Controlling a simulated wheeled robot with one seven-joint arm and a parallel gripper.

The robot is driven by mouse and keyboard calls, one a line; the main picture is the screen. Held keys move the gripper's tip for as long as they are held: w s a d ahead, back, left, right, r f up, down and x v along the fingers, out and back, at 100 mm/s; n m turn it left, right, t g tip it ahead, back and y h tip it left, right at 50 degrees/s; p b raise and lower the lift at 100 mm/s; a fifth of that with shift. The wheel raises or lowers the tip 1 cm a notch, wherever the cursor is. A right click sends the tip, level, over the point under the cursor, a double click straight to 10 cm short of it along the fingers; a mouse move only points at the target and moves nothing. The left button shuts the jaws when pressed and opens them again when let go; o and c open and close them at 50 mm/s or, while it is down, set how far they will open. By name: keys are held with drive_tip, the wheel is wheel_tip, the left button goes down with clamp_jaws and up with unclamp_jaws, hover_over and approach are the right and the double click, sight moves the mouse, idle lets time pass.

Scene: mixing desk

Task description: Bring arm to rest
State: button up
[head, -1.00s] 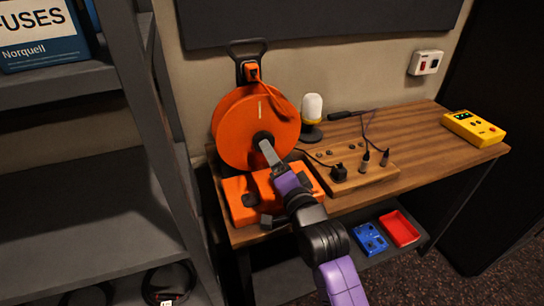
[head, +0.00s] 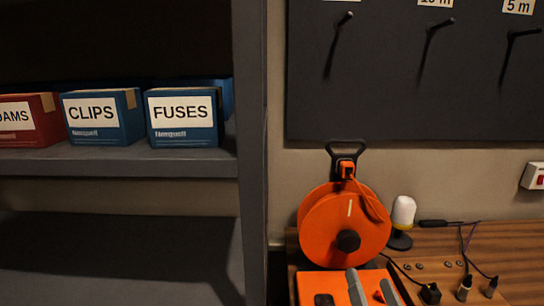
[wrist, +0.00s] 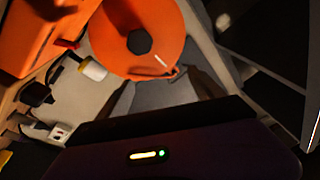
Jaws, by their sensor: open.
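My gripper (head: 372,288) shows at the bottom edge of the head view as two grey fingertips set apart. The rest of the arm is out of that view.
A wooden desk (head: 520,245) carries a white-topped lamp (head: 403,213) and a socket board with plugs. On the left, a grey shelf (head: 150,166) holds boxes labelled FUSES (head: 185,120) and CLIPS (head: 95,120). A dark hook panel (head: 400,90) hangs above.

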drive_tip(key=s+f+n+g, duration=0.1)
drive_tip(key=s+f+g, duration=0.1)
drive_tip(key=s, duration=1.1)
drive_tip(key=s+f+n+g, duration=0.1)
drive_tip(key=s+f, duration=0.3)
drive_tip(key=s, duration=0.9)
drive_tip(key=s+f+n+g, duration=0.2)
drive_tip(key=s+f+n, duration=0.1)
drive_tip(key=s, duration=1)
drive_tip(key=shift+d+f+g+h, duration=0.25)
drive_tip(key=shift+f+g+h, duration=0.05)
drive_tip(key=shift+f+h, duration=0.1)
drive_tip(key=shift+c, duration=0.5)
